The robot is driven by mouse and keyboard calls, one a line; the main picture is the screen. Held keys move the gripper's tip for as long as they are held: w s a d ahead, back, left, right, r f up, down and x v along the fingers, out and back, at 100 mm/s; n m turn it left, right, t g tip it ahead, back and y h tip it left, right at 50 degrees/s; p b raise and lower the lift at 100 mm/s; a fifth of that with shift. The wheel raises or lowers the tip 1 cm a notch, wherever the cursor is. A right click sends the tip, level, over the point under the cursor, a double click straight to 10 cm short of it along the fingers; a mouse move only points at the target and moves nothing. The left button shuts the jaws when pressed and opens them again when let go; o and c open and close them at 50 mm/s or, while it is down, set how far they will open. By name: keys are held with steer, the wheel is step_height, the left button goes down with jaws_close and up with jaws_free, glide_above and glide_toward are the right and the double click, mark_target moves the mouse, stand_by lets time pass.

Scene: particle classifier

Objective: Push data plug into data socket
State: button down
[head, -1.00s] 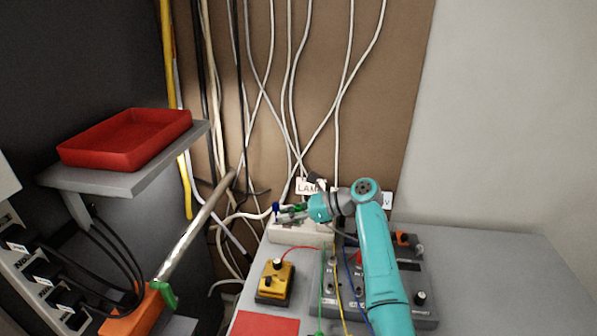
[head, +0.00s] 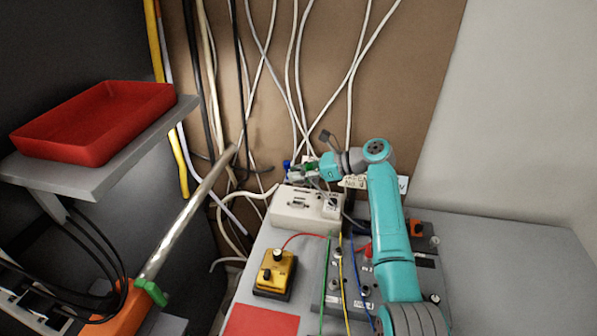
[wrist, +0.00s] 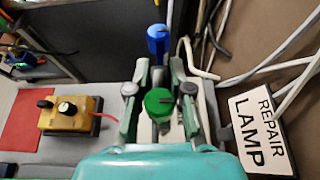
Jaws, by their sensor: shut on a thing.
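My gripper (head: 297,172) is above the beige box (head: 283,212), pointing left in the head view. In the wrist view its two grey fingers (wrist: 159,85) are closed in around a held piece. A blue cylinder (wrist: 158,42) shows just beyond the fingertips and a green one (wrist: 159,103) between the fingers. Both show at the gripper in the head view, the blue one (head: 287,165) at the tip. I take them as the held data plug, but its body is mostly hidden. The beige box has dark slots on top; which is the data socket I cannot tell.
A grey panel with wires stands to the right. Loose cables hang behind on the brown board (head: 430,60). A red tray (head: 95,120) sits on the left shelf.

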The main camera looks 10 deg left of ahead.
mark_target(298, 186)
steer(key=shift+f, duration=2.8)
steer(key=shift+f, duration=0.7)
steer(key=shift+r, duration=0.3)
steer(key=shift+f, duration=0.25)
stand_by(1.7)
steer(key=shift+r, duration=0.25)
